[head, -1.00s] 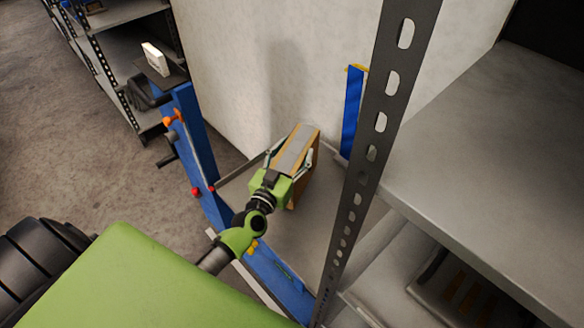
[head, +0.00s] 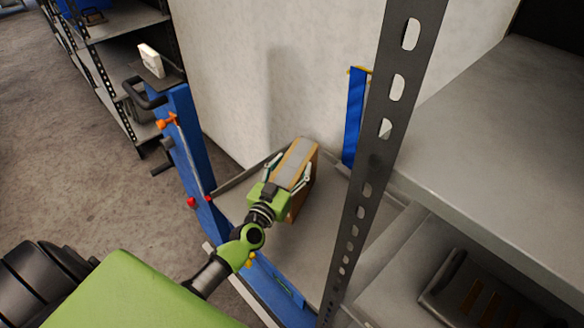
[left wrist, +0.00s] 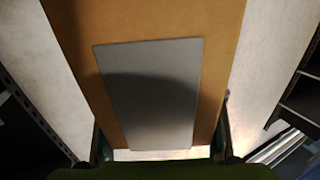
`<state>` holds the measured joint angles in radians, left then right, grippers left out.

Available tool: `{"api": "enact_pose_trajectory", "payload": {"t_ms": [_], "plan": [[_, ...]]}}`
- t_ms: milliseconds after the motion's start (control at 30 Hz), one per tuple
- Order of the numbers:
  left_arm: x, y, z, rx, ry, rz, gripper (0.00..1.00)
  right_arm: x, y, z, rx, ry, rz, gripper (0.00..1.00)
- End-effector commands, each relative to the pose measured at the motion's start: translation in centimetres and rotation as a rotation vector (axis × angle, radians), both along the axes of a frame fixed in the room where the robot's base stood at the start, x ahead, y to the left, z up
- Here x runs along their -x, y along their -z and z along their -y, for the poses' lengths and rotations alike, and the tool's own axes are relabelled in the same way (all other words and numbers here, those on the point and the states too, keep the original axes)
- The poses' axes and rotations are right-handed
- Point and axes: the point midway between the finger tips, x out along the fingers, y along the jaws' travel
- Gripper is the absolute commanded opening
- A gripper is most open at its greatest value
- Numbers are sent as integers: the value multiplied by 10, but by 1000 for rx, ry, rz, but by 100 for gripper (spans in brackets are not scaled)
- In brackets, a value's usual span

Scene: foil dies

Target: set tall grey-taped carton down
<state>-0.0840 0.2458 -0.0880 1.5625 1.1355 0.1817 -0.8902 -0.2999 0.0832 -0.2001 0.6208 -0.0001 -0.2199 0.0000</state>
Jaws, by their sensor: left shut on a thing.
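The tall grey-taped carton (head: 297,165) is brown with a wide grey strip along its top. My left gripper (head: 285,175) is shut on it, one finger on each side. The carton is over the grey platform (head: 270,238) of a blue-framed lift or cart, near the pale wall. Its lower end is partly hidden by my gripper, and I cannot tell whether it touches the platform. In the left wrist view the carton (left wrist: 217,60) fills the middle, with its grey tape (left wrist: 150,95) facing the camera and the finger edges at its sides. My right gripper is not in view.
A blue post (head: 185,130) with orange and red knobs stands left of the platform. A dark perforated upright (head: 375,150) and grey shelves (head: 500,130) stand close on the right. The pale wall (head: 260,70) is behind. Bare platform lies in front of and right of the carton.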

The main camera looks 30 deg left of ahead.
Motion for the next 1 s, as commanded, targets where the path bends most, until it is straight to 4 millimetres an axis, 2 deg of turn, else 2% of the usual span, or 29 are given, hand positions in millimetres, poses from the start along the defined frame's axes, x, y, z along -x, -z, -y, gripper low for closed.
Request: {"api": "enact_pose_trajectory", "payload": {"t_ms": [100, 133, 200, 633, 767, 1000], "plan": [[-1, 0, -1, -1, -2, 5, 3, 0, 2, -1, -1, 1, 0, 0], [0, 3, 0, 0, 0, -1, 62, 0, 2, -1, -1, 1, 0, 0], [0, 2, 0, 0, 0, -1, 80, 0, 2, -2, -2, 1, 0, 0], [1, -1, 0, 0, 0, -1, 81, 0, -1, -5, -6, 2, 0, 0], [18, 2, 1, 2, 0, -4, 81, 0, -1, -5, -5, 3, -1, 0], [66, 2, 4, 0, 0, -4, 81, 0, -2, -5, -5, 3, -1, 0]]}}
